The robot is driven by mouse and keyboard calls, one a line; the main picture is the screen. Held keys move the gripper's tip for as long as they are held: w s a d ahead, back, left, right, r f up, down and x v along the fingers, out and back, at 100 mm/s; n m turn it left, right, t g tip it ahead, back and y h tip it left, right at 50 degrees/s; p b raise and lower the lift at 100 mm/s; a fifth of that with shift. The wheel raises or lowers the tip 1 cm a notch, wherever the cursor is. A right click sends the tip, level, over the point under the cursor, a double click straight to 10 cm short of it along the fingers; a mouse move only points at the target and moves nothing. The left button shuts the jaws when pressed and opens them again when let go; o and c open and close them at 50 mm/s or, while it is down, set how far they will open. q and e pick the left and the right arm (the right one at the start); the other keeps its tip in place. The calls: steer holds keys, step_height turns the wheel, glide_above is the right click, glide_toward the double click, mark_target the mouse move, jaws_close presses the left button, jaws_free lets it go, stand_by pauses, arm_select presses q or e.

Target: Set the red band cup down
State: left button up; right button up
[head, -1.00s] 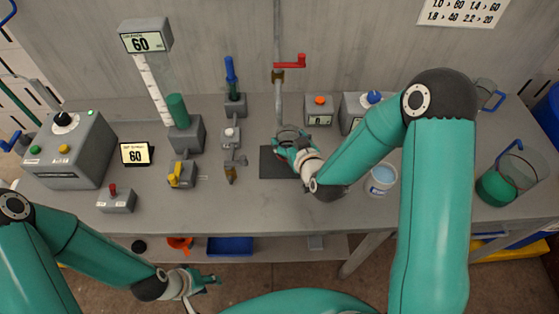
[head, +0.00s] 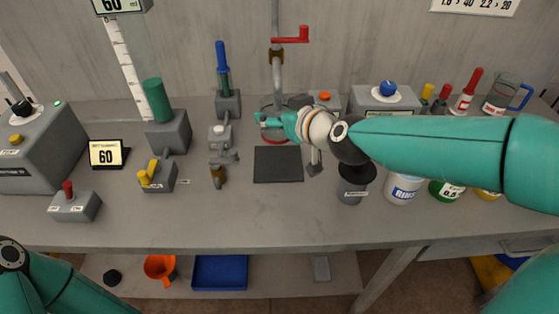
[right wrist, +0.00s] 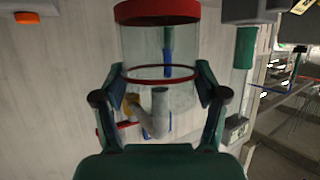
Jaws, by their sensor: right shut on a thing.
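The red band cup (right wrist: 160,45) is clear, with a thin red band around its middle and a thick red end at the top of the right wrist view. My right gripper (right wrist: 161,76) is shut on it, with one finger at each side near the band. In the head view my right gripper (head: 276,123) holds the cup (head: 274,141) at the back edge of the dark square mat (head: 278,166), below the tap with the red lever. The gripper partly hides the cup there. I cannot tell whether its base touches the bench. My left gripper is out of view.
A valve (head: 219,158) and a graduated column with a green cylinder (head: 154,100) stand left of the mat. A dark funnel-topped vessel (head: 354,184) and a white RINSE tub (head: 402,189) stand to the right. The bench front before the mat is clear.

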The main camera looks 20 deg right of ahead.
step_height(320, 180, down, 5)
steer(key=b, duration=0.2)
steer(key=shift+b, duration=0.3)
steer(key=shift+f+b, duration=0.95)
steer(key=shift+f, duration=0.9)
steer(key=shift+f, duration=0.15)
steer(key=o, duration=1.8)
steer(key=shift+c, duration=0.2)
